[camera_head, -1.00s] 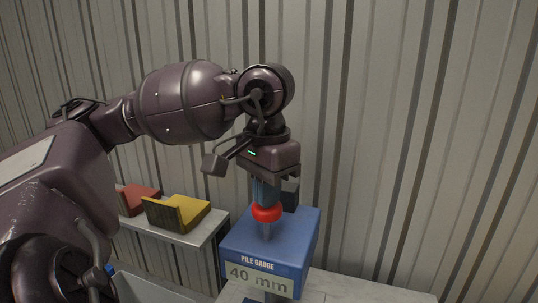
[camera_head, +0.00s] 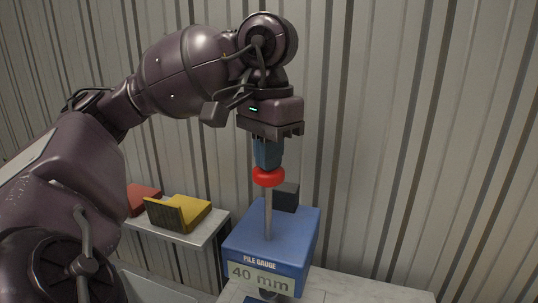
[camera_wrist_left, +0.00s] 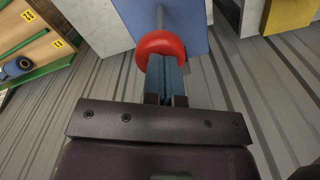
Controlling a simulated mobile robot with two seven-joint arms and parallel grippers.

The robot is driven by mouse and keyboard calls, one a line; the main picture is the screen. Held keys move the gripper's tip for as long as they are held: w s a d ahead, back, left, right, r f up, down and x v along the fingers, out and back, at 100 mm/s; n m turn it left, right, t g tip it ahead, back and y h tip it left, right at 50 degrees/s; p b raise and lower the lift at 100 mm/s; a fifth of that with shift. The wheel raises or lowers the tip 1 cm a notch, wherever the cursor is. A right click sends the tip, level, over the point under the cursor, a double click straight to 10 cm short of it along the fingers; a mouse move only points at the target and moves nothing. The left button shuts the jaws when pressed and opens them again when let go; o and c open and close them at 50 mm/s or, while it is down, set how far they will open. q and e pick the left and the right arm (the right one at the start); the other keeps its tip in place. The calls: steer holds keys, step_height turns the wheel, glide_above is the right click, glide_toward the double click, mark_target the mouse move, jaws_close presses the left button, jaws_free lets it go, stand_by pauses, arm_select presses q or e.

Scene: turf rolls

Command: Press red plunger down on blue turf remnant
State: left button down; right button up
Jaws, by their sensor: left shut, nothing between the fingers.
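The red plunger knob (camera_head: 268,177) tops an upright metal rod (camera_head: 268,218) that rises from the blue pile gauge (camera_head: 295,228), whose label reads 40 mm. My left gripper (camera_head: 268,166) points down with its blue fingers shut, directly above the knob. The fingertips meet or nearly meet the knob; contact cannot be told for sure. In the left wrist view the red knob (camera_wrist_left: 161,46) shows just beyond the fingertips (camera_wrist_left: 160,62), with the blue gauge (camera_wrist_left: 192,38) behind. My right gripper is out of view.
The gauge stands on a pale bench (camera_head: 345,288). A black block (camera_head: 286,197) sits at its back. A shelf at the left holds a yellow turf piece (camera_head: 192,209) and a red one (camera_head: 143,198). A corrugated wall closes the back.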

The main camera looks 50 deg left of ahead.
arm_select(q)
step_height(320, 180, up, 4)
steer(key=shift+r+p, duration=0.25)
steer(key=shift+p, duration=0.35)
step_height(320, 180, up, 4)
steer(key=shift+f+p, duration=0.15)
steer(key=shift+p, duration=1.05)
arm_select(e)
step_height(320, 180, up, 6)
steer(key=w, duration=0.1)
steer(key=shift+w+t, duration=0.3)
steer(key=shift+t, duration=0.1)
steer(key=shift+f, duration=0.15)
